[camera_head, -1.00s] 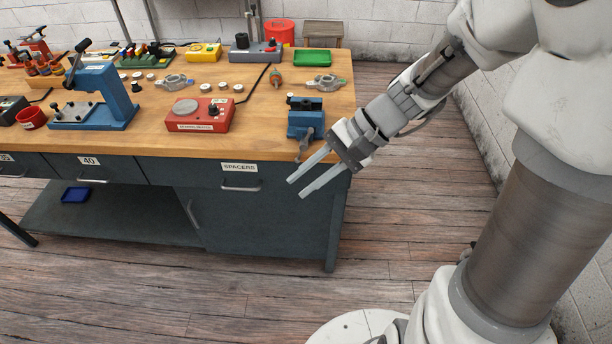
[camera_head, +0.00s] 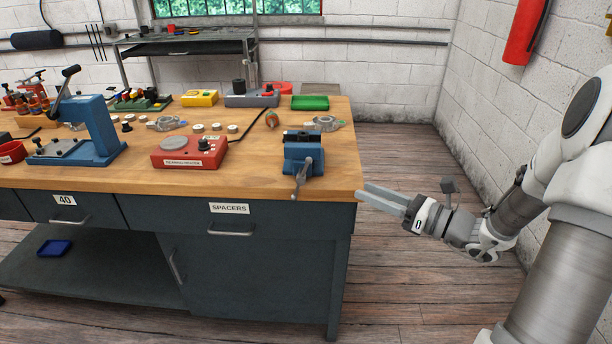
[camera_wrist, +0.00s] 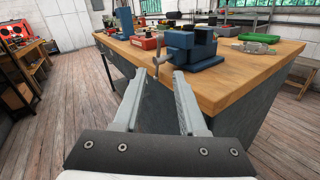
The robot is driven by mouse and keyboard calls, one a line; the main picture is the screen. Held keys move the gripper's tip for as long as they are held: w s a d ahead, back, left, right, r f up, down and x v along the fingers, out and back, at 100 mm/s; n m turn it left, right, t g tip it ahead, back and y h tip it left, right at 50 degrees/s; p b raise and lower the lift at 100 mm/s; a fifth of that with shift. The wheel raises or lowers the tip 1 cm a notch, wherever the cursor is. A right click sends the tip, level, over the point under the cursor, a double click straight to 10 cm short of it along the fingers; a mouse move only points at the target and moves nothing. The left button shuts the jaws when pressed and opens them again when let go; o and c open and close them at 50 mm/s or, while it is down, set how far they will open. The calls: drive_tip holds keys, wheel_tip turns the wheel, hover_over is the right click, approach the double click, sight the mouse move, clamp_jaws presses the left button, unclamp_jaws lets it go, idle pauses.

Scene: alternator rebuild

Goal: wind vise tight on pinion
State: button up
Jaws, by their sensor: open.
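The blue vise (camera_head: 303,156) stands at the right front edge of the wooden workbench (camera_head: 250,181). Its grey handle (camera_head: 300,182) hangs at the front, over the bench edge. In the wrist view the vise (camera_wrist: 192,47) is beyond my fingertips, with its handle (camera_wrist: 161,52) toward me. My gripper (camera_head: 362,194) is off the bench's right front corner, right of the vise and apart from it. In the wrist view my gripper (camera_wrist: 161,76) is open and empty. A small dark piece sits at the vise jaws; I cannot tell whether it is the pinion.
A red heater box (camera_head: 188,153), a blue arbor press (camera_head: 88,130) and metal housings (camera_head: 323,123) stand on the bench. A green tray (camera_head: 310,102) is at the back. The floor (camera_head: 400,165) right of the bench is clear; a brick wall (camera_head: 500,95) bounds it.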

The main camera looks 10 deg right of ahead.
sight(306, 168)
drive_tip(key=b+x, duration=0.2)
drive_tip(key=x, duration=1.5)
drive_tip(key=shift+b, duration=0.35)
clamp_jaws()
